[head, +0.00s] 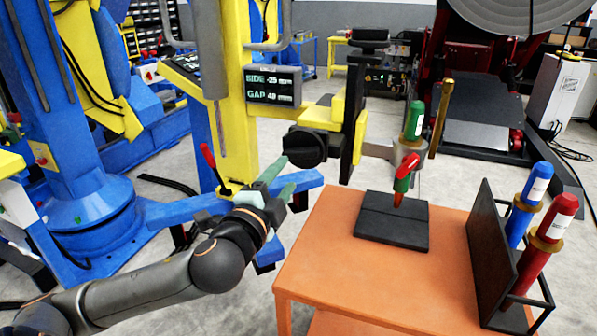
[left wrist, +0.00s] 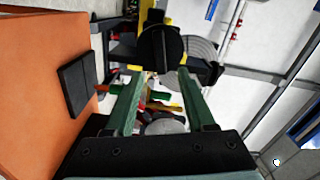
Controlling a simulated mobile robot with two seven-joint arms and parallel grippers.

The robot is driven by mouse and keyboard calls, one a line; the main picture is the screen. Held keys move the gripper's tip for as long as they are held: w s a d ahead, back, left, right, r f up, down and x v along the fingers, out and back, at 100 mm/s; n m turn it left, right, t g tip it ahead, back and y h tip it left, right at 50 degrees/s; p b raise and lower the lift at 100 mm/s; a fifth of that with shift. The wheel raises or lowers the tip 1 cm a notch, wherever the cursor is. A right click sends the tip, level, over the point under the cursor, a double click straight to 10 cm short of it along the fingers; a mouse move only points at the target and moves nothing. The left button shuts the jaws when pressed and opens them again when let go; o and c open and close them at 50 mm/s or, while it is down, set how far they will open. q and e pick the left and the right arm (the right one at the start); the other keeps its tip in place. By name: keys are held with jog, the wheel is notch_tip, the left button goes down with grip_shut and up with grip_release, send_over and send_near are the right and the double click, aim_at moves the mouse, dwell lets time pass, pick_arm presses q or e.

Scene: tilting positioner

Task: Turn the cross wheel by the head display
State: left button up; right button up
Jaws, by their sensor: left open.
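The cross wheel (head: 305,147), a black round knob with a raised bar, sits on the yellow head below and right of the head display (head: 273,86). The display reads SIDE -25 and GAP 40. My left gripper (head: 287,173) has pale green fingers and is open and empty, just below and left of the wheel in the head view. In the left wrist view the wheel (left wrist: 160,42) appears ahead, beyond the fingertips of the left gripper (left wrist: 160,76). The fingers look apart from it. My right gripper is not in view.
A red-and-green torch (head: 404,175) points down at a black plate (head: 392,222) on the orange table (head: 335,232). A green bottle-like part (head: 414,120) stands above it. Blue (head: 533,195) and red (head: 556,222) cylinders stand in a rack at the right. A red-knobbed lever (head: 208,158) stands near my left arm.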

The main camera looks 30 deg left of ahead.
aim_at(300, 156)
pick_arm(q)
jog(key=p+x, duration=0.1)
jog(key=x, duration=0.7)
jog(key=shift+w, duration=0.1)
jog(key=shift+c, duration=0.2)
grip_shut()
